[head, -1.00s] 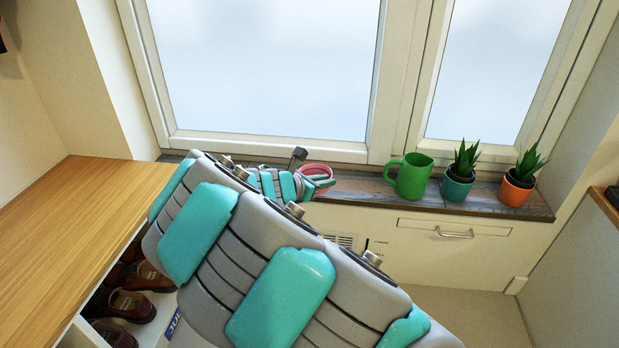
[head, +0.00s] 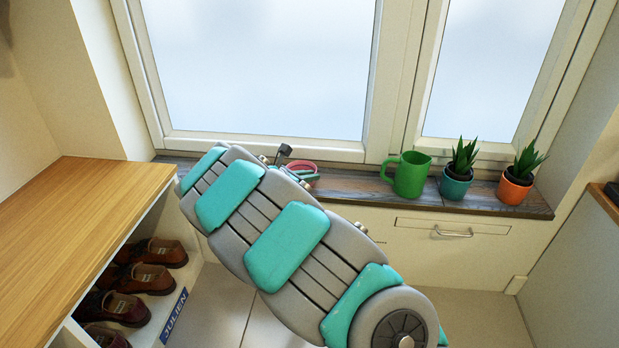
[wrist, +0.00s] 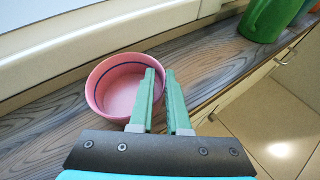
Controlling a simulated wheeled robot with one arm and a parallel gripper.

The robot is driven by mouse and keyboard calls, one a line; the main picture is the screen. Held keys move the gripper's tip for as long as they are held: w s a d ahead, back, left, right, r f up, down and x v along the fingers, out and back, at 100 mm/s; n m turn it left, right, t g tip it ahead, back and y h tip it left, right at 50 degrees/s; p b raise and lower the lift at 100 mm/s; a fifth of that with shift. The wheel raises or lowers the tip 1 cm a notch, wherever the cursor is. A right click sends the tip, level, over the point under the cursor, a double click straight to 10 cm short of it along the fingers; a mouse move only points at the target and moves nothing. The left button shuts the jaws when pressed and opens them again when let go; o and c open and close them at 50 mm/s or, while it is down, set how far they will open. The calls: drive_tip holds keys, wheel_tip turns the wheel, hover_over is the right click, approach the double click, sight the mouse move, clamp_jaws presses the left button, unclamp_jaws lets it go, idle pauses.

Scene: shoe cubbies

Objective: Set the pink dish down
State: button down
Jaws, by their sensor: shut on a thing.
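The pink dish (wrist: 112,88) is a round bowl with a dark blue line inside. In the wrist view it is at or just above the grey wooden window sill (wrist: 45,138); I cannot tell if it touches. My gripper (wrist: 160,78) is shut on the dish's right wall, one finger inside the rim and one outside. In the head view the pink dish (head: 303,167) shows small behind my arm, over the sill by the window, and my gripper (head: 308,178) is mostly hidden by the arm.
A green pitcher (head: 408,176) stands on the sill to the right of the dish. Beyond it are a teal-potted plant (head: 456,182) and an orange-potted plant (head: 517,184). A wooden-topped shoe cubby (head: 75,215) is at left. Bare sill lies between dish and pitcher.

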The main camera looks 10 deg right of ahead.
drive_tip(key=c, duration=0.9)
unclamp_jaws()
